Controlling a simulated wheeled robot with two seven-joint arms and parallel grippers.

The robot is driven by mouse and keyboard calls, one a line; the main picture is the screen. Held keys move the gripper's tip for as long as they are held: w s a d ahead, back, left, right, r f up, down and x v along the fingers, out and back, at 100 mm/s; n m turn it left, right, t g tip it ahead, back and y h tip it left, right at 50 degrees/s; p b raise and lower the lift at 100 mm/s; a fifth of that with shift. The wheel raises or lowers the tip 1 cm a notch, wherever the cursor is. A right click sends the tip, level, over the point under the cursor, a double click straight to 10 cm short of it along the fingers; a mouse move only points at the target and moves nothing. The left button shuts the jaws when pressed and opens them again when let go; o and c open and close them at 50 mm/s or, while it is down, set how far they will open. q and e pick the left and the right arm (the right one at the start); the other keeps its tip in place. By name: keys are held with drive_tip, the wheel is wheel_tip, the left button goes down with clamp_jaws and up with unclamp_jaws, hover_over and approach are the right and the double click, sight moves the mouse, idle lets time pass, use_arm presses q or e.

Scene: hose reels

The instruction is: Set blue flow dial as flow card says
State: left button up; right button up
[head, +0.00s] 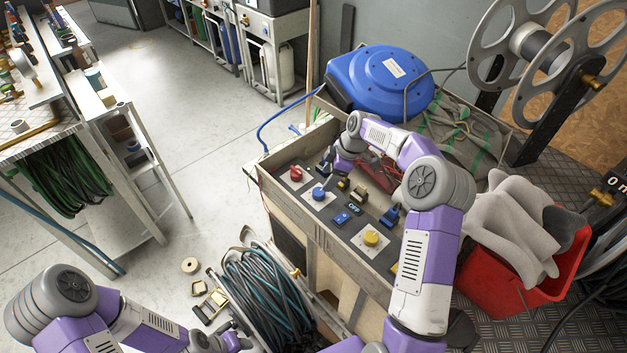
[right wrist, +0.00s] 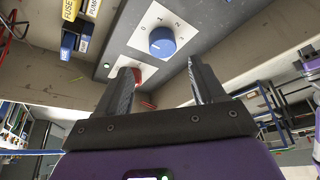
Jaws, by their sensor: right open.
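The blue flow dial (head: 318,193) sits on a white plate in the control panel, between a red dial (head: 296,173) and a yellow dial (head: 371,238). In the right wrist view the blue dial (right wrist: 162,41) shows round, with numbers on its white plate (right wrist: 188,19); its exact setting is too small to read. My right gripper (head: 326,170) is open and empty, close to the blue dial and apart from it. In the right wrist view its fingers (right wrist: 163,78) frame the space below the dial. My left gripper (head: 222,343) is low in the head view, its jaws unclear. I cannot make out a flow card.
The panel lies in a wooden-sided cabinet (head: 323,235) with small blue and yellow blocks. A blue hose reel (head: 380,78) stands behind it, and a red bin (head: 505,292) with grey cloth stands right. A wound hose reel (head: 262,295) is in front.

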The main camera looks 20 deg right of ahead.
sight(319, 191)
drive_tip(key=x, duration=0.2)
drive_tip(key=b+x, duration=0.1)
drive_tip(key=x, duration=0.4)
drive_tip(key=shift+s+b, duration=0.25)
drive_tip(key=shift+b, duration=0.05)
drive_tip(key=shift+c, duration=0.3)
drive_tip(key=c, duration=1)
